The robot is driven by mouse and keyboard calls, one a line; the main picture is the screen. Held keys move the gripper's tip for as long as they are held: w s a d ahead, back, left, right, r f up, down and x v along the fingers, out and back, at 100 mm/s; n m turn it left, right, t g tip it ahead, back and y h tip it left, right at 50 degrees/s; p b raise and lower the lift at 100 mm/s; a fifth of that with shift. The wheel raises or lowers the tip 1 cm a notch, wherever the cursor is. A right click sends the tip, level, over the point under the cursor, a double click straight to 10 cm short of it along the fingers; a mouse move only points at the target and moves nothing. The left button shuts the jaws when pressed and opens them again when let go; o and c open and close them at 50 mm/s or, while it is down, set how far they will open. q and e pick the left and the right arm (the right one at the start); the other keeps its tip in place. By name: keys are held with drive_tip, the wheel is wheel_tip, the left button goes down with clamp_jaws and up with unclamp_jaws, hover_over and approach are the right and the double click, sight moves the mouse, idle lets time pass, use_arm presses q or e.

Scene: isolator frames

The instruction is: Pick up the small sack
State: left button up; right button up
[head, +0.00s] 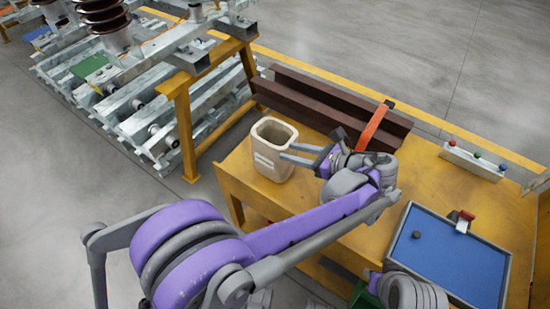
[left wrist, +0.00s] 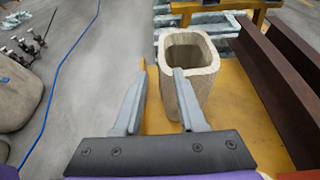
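The small sack (head: 268,163) is beige, upright and open at the top, with a pale label on its side. It stands at the left end of the yellow table (head: 236,180). My left gripper (head: 286,152) is open and empty, its two fingers pointing at the sack from the right in the head view. In the left wrist view the sack (left wrist: 187,92) is ahead and right of centre. There the right finger of the gripper (left wrist: 159,66) overlaps the sack's near side and the left finger lies left of it. I cannot tell whether they touch. My right gripper is not in view.
Dark brown beams (head: 310,98) with an orange strap (head: 372,127) lie behind the sack. A blue-floored tray (head: 440,262) and a rack with coloured knobs (head: 472,162) are on the right. A metal frame (head: 180,118) stands left of the table.

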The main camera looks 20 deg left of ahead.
sight(274, 153)
use_arm(q)
drive_tip(key=b+x, duration=0.1)
drive_tip(key=x, duration=0.9)
drive_tip(key=shift+w, duration=0.15)
clamp_jaws()
idle(1.1)
